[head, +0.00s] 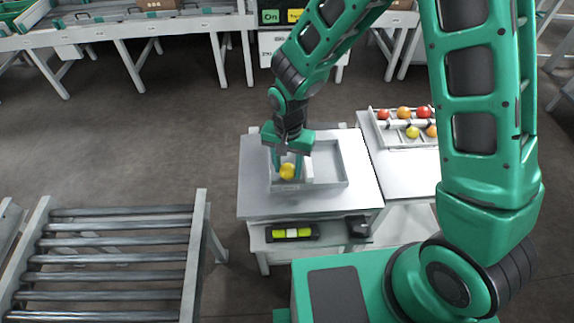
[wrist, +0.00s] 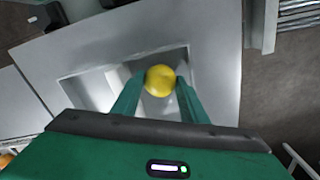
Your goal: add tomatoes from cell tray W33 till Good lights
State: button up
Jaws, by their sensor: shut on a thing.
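My gripper (head: 287,168) is shut on a yellow tomato (head: 287,172). It holds the tomato over the left part of a shallow grey tray (head: 347,165) on the white table. In the wrist view the tomato (wrist: 160,80) sits between both fingertips (wrist: 160,88), with the tray (wrist: 188,62) beneath. I see no other tomato in this tray, though my gripper hides part of it. A cell tray (head: 392,143) on the right-hand table holds several red, orange and yellow tomatoes. I cannot read its label. A dark panel (head: 291,233) under the table shows yellow-green segments; its words are unreadable.
A small black device (head: 358,229) sits at the table's front right. A roller conveyor (head: 110,255) stands at front left. A sign with "On" (head: 271,16) and long benches (head: 130,28) stand at the back. Open floor lies left of the table.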

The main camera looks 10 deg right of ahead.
jog(key=shift+f, duration=0.55)
dwell(0.4)
jog(key=o, duration=0.8)
jog(key=shift+c, duration=1.3)
jog(key=shift+r, duration=3.5)
